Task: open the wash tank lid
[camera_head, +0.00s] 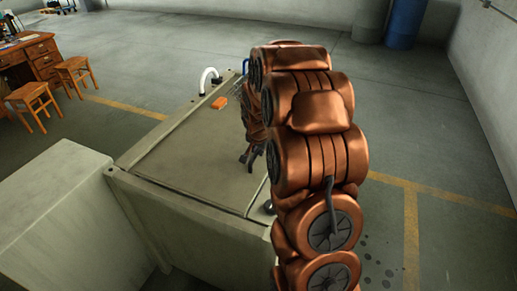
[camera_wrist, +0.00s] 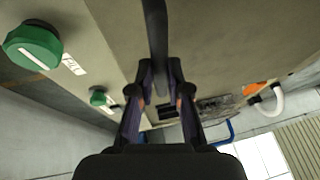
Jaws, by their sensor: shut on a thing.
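The wash tank (camera_head: 190,215) is a pale box in the middle of the head view. Its lid (camera_head: 185,160) is a flat grey-beige panel that looks level with the top. My gripper (camera_head: 254,152) is at the lid's right side, partly hidden by my copper arm. In the wrist view my gripper (camera_wrist: 162,100) has its two dark fingers on either side of a dark bar handle (camera_wrist: 155,40), shut on it. The lid's surface (camera_wrist: 225,40) fills the upper part of that view. The handle's ends are not clear.
An orange block (camera_head: 219,103) and a white curved hose (camera_head: 208,78) are at the tank's far edge. Green knobs (camera_wrist: 32,45) sit on the pale strip beside the lid. A pale cabinet (camera_head: 60,210) adjoins at left. Stools (camera_head: 35,103) and blue barrels (camera_head: 405,22) stand farther off.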

